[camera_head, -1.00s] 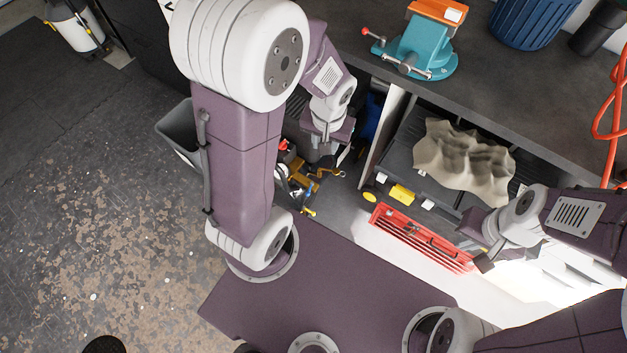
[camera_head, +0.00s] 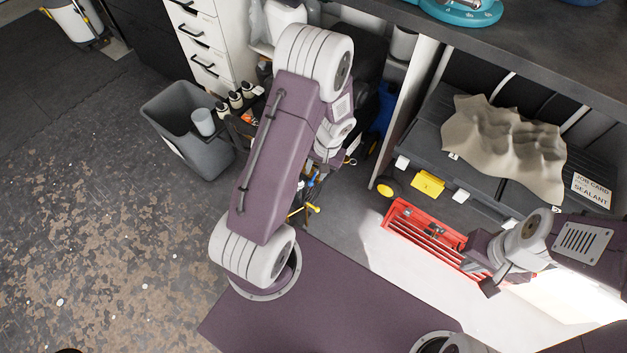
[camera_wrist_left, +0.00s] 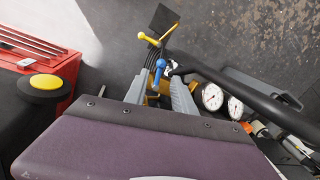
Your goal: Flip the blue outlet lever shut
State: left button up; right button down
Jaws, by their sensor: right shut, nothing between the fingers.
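The blue outlet lever (camera_wrist_left: 160,65) shows in the left wrist view, just past and between my left fingertips, beside yellow-handled fittings (camera_wrist_left: 153,40) and a black hose. I cannot tell whether the fingers touch it. My left gripper (camera_wrist_left: 158,82) is open, its two grey fingers apart. In the head view my left arm hides most of this gripper and the equipment; a small blue bit (camera_head: 310,181) and a yellow handle (camera_head: 313,208) show beside the arm. My right gripper (camera_head: 490,287) is shut and empty, over the red tray's right end.
Two round gauges (camera_wrist_left: 212,97) sit right of the left fingers. A red tool tray (camera_head: 400,222) lies on the floor. A grey bin (camera_head: 180,110) stands left of my left arm. Dark cases (camera_head: 440,140) under the bench carry a crumpled tan cloth (camera_head: 500,140).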

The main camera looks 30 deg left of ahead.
aim_at(312, 180)
pick_arm(q)
jog(key=f+b, duration=0.1)
jog(key=f, duration=0.1)
jog(key=a+f, duration=0.1)
jog(key=f, duration=0.1)
jog(key=shift+s+f+b, duration=0.1)
jog(key=shift+f+b, duration=0.2)
jog(key=shift+b, duration=0.05)
grip_shut()
jog(key=shift+a+f+m+b, duration=0.2)
jog(key=shift+m+b, duration=0.2)
jog(key=shift+m, duration=0.2)
jog(key=shift+s+a+r+m+t, duration=0.1)
jog(key=shift+a+r+m+t, duration=0.15)
jog(key=shift+m, duration=0.75)
grip_release()
jog(key=shift+a, duration=0.1)
